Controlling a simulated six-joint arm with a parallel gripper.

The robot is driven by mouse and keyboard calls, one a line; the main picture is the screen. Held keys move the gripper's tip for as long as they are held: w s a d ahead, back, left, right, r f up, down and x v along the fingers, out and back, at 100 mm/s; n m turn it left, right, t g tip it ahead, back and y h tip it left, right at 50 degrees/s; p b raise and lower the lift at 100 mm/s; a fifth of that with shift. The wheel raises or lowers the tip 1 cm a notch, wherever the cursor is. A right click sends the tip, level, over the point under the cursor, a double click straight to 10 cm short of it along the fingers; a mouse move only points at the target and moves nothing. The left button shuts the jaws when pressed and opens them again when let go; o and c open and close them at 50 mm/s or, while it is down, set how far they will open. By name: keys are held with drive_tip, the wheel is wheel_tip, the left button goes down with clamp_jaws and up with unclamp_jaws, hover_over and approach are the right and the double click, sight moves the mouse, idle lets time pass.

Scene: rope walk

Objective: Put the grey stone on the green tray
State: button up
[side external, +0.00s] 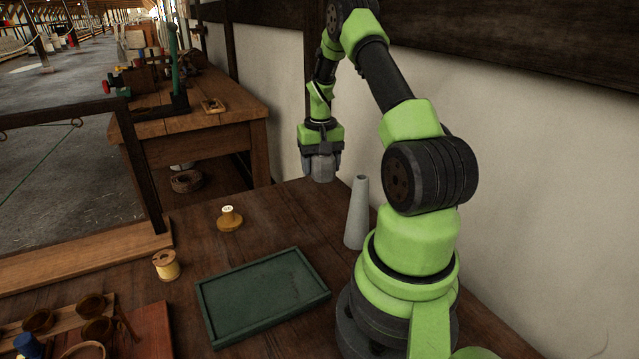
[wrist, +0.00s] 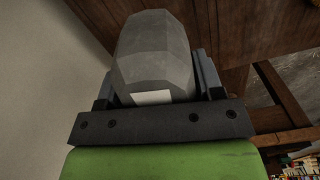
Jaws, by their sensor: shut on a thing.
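The grey stone (side external: 320,168) is a faceted lump held between the fingers of my gripper (side external: 321,160), above the far part of the table. My gripper (wrist: 157,88) is shut on the grey stone (wrist: 155,50), which fills the middle of the wrist view. The green tray (side external: 262,298) lies flat on the table in front of my base, lower and nearer the camera than the stone. Its visible floor is empty. The tray does not show in the wrist view.
Wooden cups (side external: 97,330) sit at the front left. A white wall (side external: 540,180) is close on the right.

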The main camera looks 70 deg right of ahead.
drive_tip(key=w+a+r+n, duration=0.2)
drive_tip(key=a, duration=0.1)
drive_tip(key=r+n, duration=0.1)
drive_tip(key=n, duration=1.3)
hover_over(261, 290)
drive_tip(key=shift+f, duration=4.8)
drive_tip(key=shift+f, duration=0.1)
drive_tip(key=o, duration=1.3)
